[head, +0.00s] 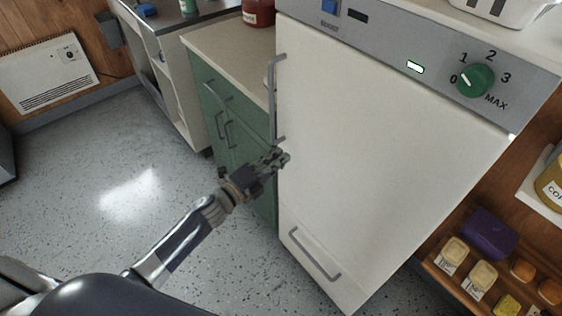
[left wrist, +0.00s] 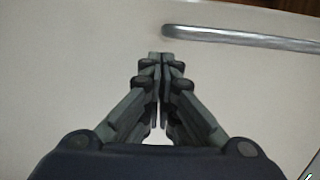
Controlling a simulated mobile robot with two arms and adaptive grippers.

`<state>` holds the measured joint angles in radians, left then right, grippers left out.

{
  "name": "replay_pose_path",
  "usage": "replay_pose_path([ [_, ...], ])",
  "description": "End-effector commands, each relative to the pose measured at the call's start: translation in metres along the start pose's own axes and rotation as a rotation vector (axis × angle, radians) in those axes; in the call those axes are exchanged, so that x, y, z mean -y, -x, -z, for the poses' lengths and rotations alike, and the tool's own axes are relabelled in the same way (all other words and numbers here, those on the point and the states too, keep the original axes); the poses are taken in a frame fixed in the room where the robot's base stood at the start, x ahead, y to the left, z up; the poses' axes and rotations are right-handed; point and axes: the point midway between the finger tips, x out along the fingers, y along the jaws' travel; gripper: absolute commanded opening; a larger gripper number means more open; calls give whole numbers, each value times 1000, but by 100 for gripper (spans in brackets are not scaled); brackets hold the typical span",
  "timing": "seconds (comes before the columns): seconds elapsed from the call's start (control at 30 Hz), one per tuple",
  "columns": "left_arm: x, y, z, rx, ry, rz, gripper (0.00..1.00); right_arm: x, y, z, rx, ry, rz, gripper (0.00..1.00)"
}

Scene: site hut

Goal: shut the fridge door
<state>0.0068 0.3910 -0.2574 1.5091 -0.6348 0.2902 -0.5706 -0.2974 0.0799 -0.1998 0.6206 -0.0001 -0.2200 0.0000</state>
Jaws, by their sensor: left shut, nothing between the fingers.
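The white fridge door (head: 385,130) fills the middle of the head view, below the grey control panel. It looks in line with the fridge front, and I see no gap into the inside. Its grey bar handle (head: 273,98) runs along the left edge. My left gripper (head: 284,157) is shut and empty at the door's left edge, just below the handle's lower end. In the left wrist view its closed fingers (left wrist: 160,58) lie over the white door surface (left wrist: 70,60), with the handle bar (left wrist: 240,39) ahead to the right. I cannot tell whether the fingertips touch the door. My right gripper is out of view.
A green cabinet (head: 240,125) with a beige top stands left of the fridge. A lower drawer with a grey handle (head: 314,254) sits under the door. A shelf of jars and boxes (head: 437,277) is at the right. Speckled floor (head: 110,150) is clear at the left.

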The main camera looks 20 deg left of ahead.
Motion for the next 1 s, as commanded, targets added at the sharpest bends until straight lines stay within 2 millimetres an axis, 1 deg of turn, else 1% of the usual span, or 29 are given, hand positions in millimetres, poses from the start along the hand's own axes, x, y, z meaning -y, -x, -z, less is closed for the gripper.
replay_pose_path([
  [0.1,-3,19,-2,-1,-1,-5,0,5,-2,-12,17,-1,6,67],
  [0.17,-2,28,-3,-1,-1,-4,0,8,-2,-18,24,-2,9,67],
  [0.27,-4,45,-6,-1,1,-6,0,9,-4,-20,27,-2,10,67],
  [0.37,-4,62,-8,-1,1,-6,0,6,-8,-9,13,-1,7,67],
  [0.5,-3,83,-10,-1,0,-6,0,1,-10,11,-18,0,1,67],
  [0.57,-3,89,-11,-1,1,-5,0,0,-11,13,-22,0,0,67],
  [0.67,-2,97,-12,-2,0,-3,0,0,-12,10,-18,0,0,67],
  [0.9,-1,101,-13,-2,1,-4,0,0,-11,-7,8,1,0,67],
  [0.97,-6,102,-14,6,13,-11,0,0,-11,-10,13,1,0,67],
  [1.0,-13,103,-17,20,33,-24,0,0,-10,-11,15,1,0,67],
])
